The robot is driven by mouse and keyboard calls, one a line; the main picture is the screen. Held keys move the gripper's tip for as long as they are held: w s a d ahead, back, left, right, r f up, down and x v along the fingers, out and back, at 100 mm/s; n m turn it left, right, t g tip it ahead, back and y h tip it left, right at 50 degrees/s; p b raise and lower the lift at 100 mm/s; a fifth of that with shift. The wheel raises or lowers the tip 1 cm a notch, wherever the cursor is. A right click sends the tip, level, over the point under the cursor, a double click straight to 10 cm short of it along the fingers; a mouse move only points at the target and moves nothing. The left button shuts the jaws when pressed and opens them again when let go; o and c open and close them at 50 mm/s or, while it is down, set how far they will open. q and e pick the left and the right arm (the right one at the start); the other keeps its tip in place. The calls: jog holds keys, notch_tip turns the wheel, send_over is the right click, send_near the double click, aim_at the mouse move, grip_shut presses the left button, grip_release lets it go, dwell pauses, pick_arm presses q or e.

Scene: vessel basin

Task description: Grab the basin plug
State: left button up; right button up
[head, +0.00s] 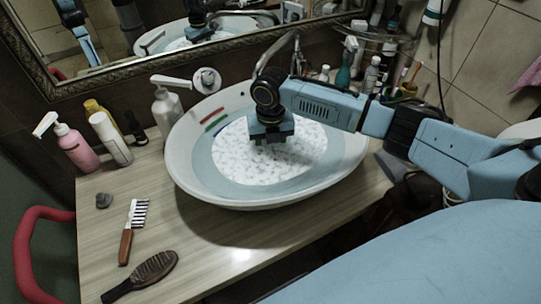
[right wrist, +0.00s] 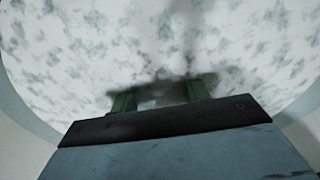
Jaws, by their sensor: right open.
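The white oval basin (head: 185,165) stands on the wooden counter, with a mottled white-and-grey surface (head: 240,160) inside it. My right gripper (head: 270,140) points down over the middle of the basin. In the right wrist view its two green fingers (right wrist: 160,101) are apart above the mottled surface. A pale patch with a dark shadow shows between and around the fingertips, too blurred to name. I cannot make out the basin plug for certain; the gripper covers part of the basin's middle. My left gripper is not in view.
A hairbrush (head: 148,275), a comb (head: 133,228) and a small dark stone-like lump (head: 103,200) lie on the counter (head: 190,240). Pink (head: 77,150) and white (head: 166,108) pump bottles stand at the left. A curved faucet (head: 270,55) rises behind the basin, under a framed mirror (head: 190,60).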

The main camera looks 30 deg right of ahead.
jog(key=shift+f, duration=0.25)
grip_shut()
notch_tip(320, 180, up, 10)
notch_tip(320, 180, up, 8)
jog(key=p, duration=0.8)
send_over(270, 151)
jog(key=shift+d+f, duration=0.1)
jog(key=shift+f, duration=0.1)
dwell(0.3)
